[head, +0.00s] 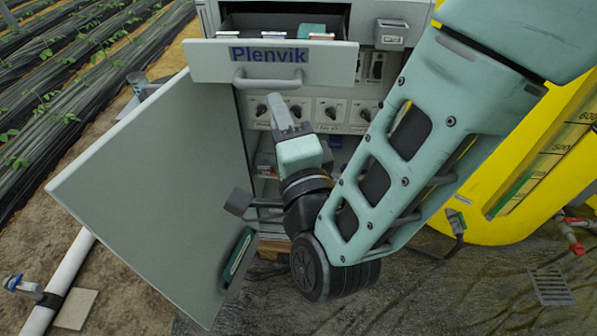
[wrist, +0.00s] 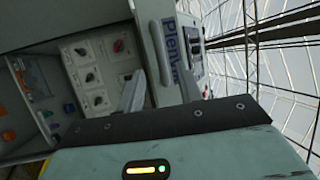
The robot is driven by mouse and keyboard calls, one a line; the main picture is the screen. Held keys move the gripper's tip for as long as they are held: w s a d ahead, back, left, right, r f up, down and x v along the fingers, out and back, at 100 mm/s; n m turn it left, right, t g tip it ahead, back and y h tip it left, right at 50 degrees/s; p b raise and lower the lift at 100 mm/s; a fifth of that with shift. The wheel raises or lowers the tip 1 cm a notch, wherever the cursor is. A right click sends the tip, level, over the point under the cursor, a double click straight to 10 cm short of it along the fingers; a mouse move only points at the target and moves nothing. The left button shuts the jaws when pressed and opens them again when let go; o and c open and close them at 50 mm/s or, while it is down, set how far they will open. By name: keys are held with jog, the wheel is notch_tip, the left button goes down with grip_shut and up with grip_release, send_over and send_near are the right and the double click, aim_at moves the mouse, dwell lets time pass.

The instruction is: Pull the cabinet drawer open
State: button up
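The cabinet drawer (head: 205,62) has a pale grey front with a blue "Plenvik" label. It stands partly out of the cabinet, and its inside shows from above. Its bar handle (head: 268,83) runs across the front below the label; the handle also shows in the wrist view (wrist: 155,50), upright there. My gripper (head: 281,105) is just below the handle, pointing up at it. In the wrist view my gripper's two fingers (wrist: 160,80) are apart, with the handle's near end seen between them. I cannot tell whether they touch it.
An open cabinet door (head: 150,190) swings out at the left, near my gripper. Rows of knobs (head: 300,110) sit on the panel behind the drawer. A yellow tank (head: 490,170) stands at the right. A white pipe (head: 65,280) lies on the ground at left.

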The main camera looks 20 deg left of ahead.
jog(key=b+v, duration=0.2)
jog(key=v, duration=0.7)
jog(key=w+d+f+n+g+h, duration=0.3)
jog(key=d+f+n+g+h, duration=0.15)
jog(key=n+g, duration=0.6)
jog(key=s+d+n+g+h, duration=0.2)
jog(key=s+d+n+h, duration=0.1)
jog(key=d, duration=0.6)
jog(key=s+d+r+n+g+h+p, duration=0.1)
jog(key=s+d+n+g+h, duration=0.2)
jog(key=d, duration=0.7)
jog(key=shift+s+n+g+h, duration=0.35)
jog(key=shift+s+n, duration=0.2)
jog(key=shift+s, duration=0.1)
